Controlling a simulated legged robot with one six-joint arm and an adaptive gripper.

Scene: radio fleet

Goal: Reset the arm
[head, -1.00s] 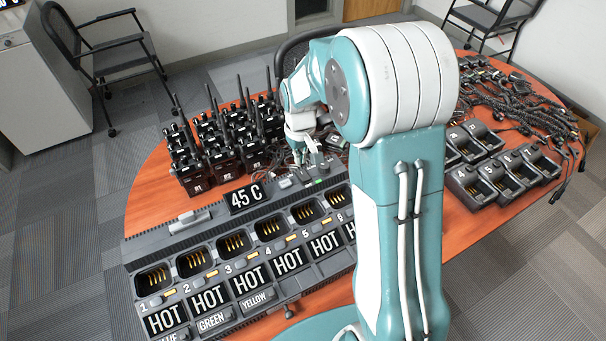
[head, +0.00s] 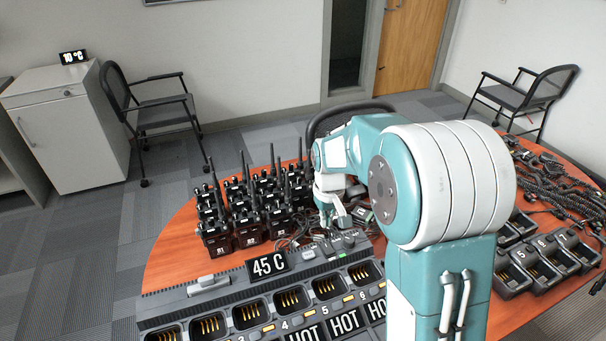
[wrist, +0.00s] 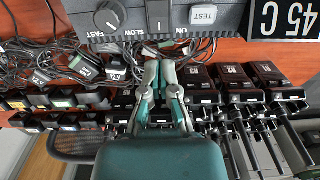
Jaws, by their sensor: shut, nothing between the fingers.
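My teal and white arm stands at the right of centre in the head view, bent over the table. My gripper (head: 338,222) is beside the back edge of the charger, partly blurred by small size there. In the wrist view my gripper (wrist: 160,72) is shut and empty, its grey fingertips close to the charger's control panel (wrist: 205,32). That panel carries a dial, a switch and a TEST button. I cannot tell whether the fingertips touch the panel.
The long charger (head: 230,287) with a "45 C" display (head: 267,265) lies in front. Black radios (head: 250,222) with antennas stand left of my gripper. Cables (head: 560,185) and smaller chargers (head: 540,262) fill the right. A cabinet (head: 70,140) stands back left.

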